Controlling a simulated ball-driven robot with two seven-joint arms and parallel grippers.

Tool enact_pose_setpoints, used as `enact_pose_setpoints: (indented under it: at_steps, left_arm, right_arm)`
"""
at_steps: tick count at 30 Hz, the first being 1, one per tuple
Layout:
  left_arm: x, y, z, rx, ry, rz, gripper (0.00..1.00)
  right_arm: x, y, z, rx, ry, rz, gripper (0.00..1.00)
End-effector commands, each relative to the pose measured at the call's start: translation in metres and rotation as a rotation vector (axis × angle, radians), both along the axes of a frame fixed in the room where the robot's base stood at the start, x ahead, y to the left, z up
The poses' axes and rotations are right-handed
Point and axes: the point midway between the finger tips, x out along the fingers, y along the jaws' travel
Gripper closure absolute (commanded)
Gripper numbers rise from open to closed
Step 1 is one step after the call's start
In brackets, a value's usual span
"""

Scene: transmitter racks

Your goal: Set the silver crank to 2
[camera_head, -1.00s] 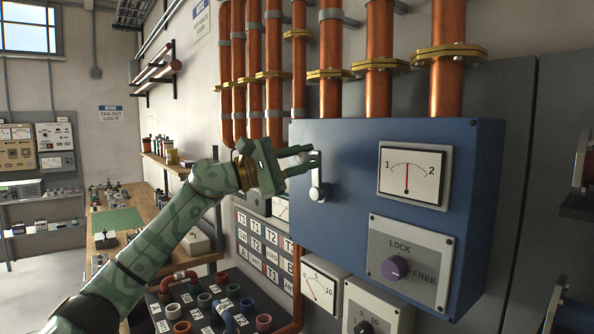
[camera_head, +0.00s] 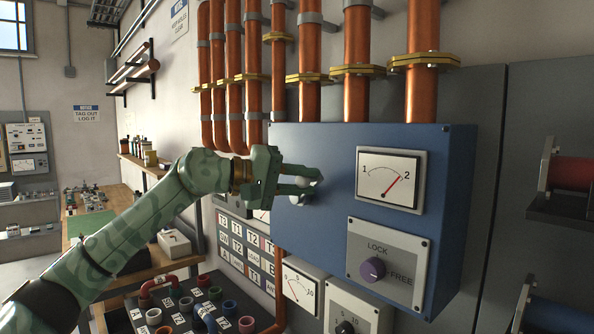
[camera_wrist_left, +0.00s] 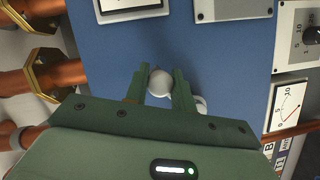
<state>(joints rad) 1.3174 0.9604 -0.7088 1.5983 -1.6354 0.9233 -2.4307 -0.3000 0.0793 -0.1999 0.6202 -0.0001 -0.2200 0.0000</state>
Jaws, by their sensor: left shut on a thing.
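The silver crank (camera_head: 302,185) is on the left part of the blue cabinet's front (camera_head: 330,215). My left gripper (camera_head: 303,184) is shut on its round knob, with a finger on either side. The knob (camera_wrist_left: 160,83) shows between the fingers in the left wrist view, with part of the crank's pale hub (camera_wrist_left: 201,104) beside the right finger. The fingers hide much of the crank in the head view. The gauge (camera_head: 388,180) marked 1 and 2 has its red needle pointing up and right, close to the 2. My right gripper is not in view.
A LOCK/FREE plate with a purple knob (camera_head: 373,269) sits below the gauge. Copper pipes (camera_head: 357,60) run up behind the cabinet. A lower dial (camera_head: 300,285) and a board of coloured sockets (camera_head: 190,305) lie below.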

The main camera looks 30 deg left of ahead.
Motion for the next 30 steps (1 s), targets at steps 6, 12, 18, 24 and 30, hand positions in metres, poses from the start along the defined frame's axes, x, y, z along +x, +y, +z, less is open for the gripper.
enact_pose_setpoints:
  at_steps: [6,12,18,24,30]
  left_arm:
    - [-0.003,-0.006,-0.009,0.105,-0.035,-0.004,1.0]
    - [-0.003,-0.008,-0.014,0.157,-0.056,-0.003,1.0]
    - [-0.003,-0.009,-0.016,0.176,-0.063,-0.004,1.0]
    - [-0.003,-0.009,-0.017,0.178,-0.063,-0.004,1.0]
    - [-0.003,-0.009,-0.017,0.178,-0.062,-0.004,0.56]
  right_arm:
    - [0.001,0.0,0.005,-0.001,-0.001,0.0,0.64]
    - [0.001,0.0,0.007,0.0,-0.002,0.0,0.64]
    - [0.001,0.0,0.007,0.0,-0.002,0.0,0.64]
    - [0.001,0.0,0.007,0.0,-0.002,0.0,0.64]
    - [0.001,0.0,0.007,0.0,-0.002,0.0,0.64]
